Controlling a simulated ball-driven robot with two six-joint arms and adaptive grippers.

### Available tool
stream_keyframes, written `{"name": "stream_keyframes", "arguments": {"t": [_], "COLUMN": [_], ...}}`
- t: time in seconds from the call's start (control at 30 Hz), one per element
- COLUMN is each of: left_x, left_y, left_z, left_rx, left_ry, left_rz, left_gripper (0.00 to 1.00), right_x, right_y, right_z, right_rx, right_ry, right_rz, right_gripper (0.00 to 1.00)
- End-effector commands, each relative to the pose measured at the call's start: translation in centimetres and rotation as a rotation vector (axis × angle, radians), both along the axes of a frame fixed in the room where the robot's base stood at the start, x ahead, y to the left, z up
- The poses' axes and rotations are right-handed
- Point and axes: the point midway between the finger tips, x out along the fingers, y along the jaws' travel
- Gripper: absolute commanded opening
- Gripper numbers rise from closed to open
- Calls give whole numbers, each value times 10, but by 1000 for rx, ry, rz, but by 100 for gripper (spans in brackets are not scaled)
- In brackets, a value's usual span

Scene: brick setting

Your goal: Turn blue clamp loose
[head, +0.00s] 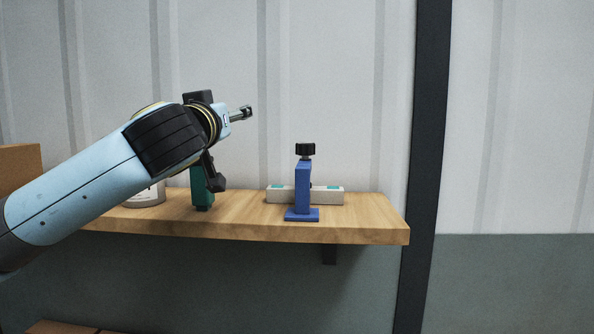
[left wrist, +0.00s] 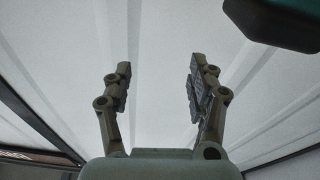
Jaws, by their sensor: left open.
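The blue clamp (head: 303,186) stands upright on the wooden shelf, with a black knob (head: 305,149) on top. A pale grey bar (head: 330,195) with teal patches lies at the clamp, partly hidden behind its body. My left gripper (head: 246,113) is above the shelf, to the left of the clamp's knob and higher than it, touching nothing. In the left wrist view my left gripper (left wrist: 157,85) is open and empty, with only pale wall between its fingers. My right gripper is in neither view.
A green clamp (head: 201,187) stands on the wooden shelf (head: 370,218), partly hidden by my left arm. A pale can (head: 146,194) is behind the arm. A cardboard box (head: 20,168) is at far left. A dark post (head: 428,150) rises past the shelf's right end.

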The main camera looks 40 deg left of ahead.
Motion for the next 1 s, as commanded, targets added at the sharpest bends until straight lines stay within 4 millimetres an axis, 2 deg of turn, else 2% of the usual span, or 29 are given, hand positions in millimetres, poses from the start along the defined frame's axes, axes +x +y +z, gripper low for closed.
{"name": "stream_keyframes", "arguments": {"t": [0.03, 0.13, 0.2, 0.3, 0.4, 0.5, 0.67, 0.87, 1.0], "left_x": [1, 5, 9, 10, 8, 5, 9, 26, 51], "left_y": [0, -18, -43, -83, -113, -129, -132, -127, -119], "left_z": [-11, -22, -26, -25, -20, -16, -19, -30, -41], "left_rx": [-72, -166, -200, -194, -154, -120, -107, -106, -108], "left_ry": [21, 158, 264, 391, 472, 514, 529, 527, 532], "left_rz": [56, 79, 25, -96, -203, -264, -281, -279, -278], "left_gripper": [58, 58, 58, 58, 58, 58, 58, 58, 58], "right_x": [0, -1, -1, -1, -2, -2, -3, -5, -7], "right_y": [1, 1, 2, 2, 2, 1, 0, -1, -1], "right_z": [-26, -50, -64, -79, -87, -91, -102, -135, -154], "right_rx": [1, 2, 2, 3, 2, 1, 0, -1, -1], "right_ry": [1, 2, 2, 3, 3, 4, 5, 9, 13], "right_rz": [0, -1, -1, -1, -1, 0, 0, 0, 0], "right_gripper": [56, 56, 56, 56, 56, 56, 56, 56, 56]}}
